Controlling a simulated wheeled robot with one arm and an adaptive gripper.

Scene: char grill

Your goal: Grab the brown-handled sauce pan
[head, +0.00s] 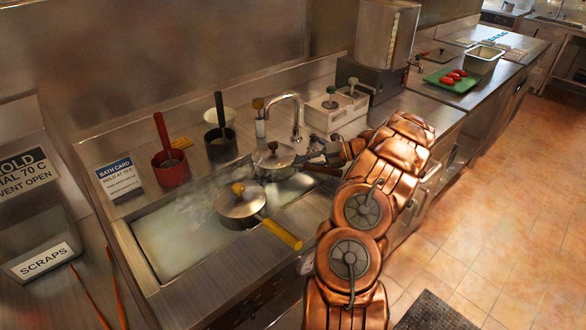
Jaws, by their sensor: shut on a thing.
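The brown-handled sauce pan (273,164) is a lidded metal pan at the far right end of the steaming water bath (160,245). Part of its dark brown handle (324,170) shows beside my gripper. My gripper (312,156) reaches in from the right and is shut on the pan at its handle side. The fingertips are small and dark here, so the exact contact is hard to make out. Whether the pan is lifted or resting in the bath cannot be told. A second lidded pan (240,207) with a yellow handle (282,234) stands nearer, left of my gripper.
A faucet (296,115) stands just behind the held pan. A red pot (170,168) and a black pot (221,148) stand along the back. A white pump box (335,108) is behind my gripper. A green board (452,84) lies farther right.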

